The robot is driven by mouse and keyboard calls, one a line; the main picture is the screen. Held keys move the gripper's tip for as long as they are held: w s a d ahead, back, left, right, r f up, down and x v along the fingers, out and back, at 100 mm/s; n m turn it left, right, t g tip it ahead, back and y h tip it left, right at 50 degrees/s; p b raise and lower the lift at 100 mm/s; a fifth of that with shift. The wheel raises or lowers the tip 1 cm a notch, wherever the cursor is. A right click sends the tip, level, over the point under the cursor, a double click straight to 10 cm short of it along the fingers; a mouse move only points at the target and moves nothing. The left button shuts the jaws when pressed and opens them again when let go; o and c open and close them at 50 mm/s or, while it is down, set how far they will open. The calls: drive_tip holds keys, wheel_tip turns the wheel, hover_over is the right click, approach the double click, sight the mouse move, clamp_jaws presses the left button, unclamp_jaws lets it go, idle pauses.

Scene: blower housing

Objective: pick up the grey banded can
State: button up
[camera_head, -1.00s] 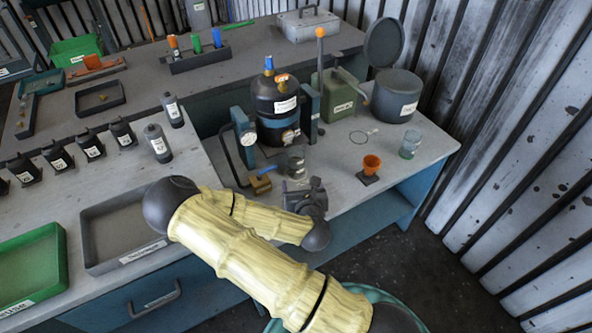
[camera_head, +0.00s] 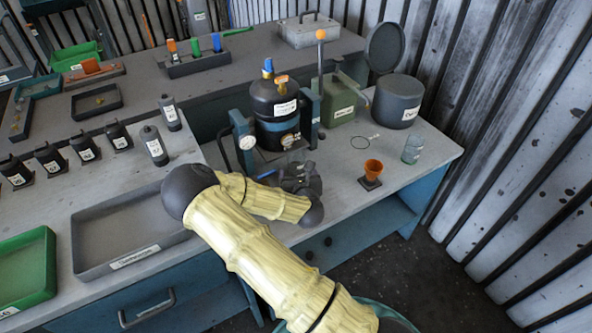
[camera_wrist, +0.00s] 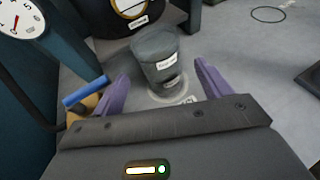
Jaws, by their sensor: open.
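In the wrist view a dark grey can (camera_wrist: 158,43) with a white label and a paler band low on its side stands upright on the bench. My gripper (camera_wrist: 161,72) is open, with one purple finger to the left of the can and one to the right. In the head view my gripper (camera_head: 298,172) is at the bench in front of the black tank and hides most or all of the can.
A black tank (camera_head: 273,105) and a gauge (camera_head: 247,142) stand just behind the gripper. A blue-handled brass valve (camera_wrist: 88,95) lies close to the left finger.

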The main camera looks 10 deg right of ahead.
sight(297, 170)
drive_tip(key=x, duration=0.5)
drive_tip(key=shift+w+f, duration=0.15)
drive_tip(key=shift+w, duration=0.2)
idle(0.5)
drive_tip(key=c, duration=1.1)
drive_tip(key=shift+c, duration=0.2)
wheel_tip(297, 170, up, 28)
drive_tip(key=p, duration=0.2)
drive_tip(key=shift+p, duration=0.4)
